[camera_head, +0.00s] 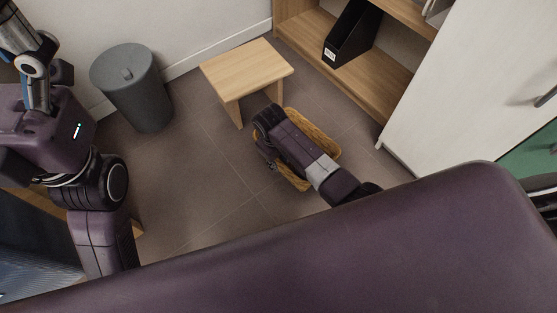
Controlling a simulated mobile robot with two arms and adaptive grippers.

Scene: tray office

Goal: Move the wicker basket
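The wicker basket (324,143) is tan, woven and oblong. It is on the grey tiled floor in front of the small wooden stool. My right arm reaches over it from the lower right and hides its middle. Rim parts show on both sides of the arm. My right gripper (267,158) is dark and points down at the basket's left edge. Its fingers are mostly hidden, so I cannot tell whether they are open or touch the rim. My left arm is folded up at the left, and its gripper is not seen.
The wooden stool (246,68) stands just behind the basket. A grey lidded bin (134,88) stands at the left by the wall. A wooden shelf (345,75) holds a black file holder (352,35). A white cabinet (470,80) is at the right. Floor left of the basket is clear.

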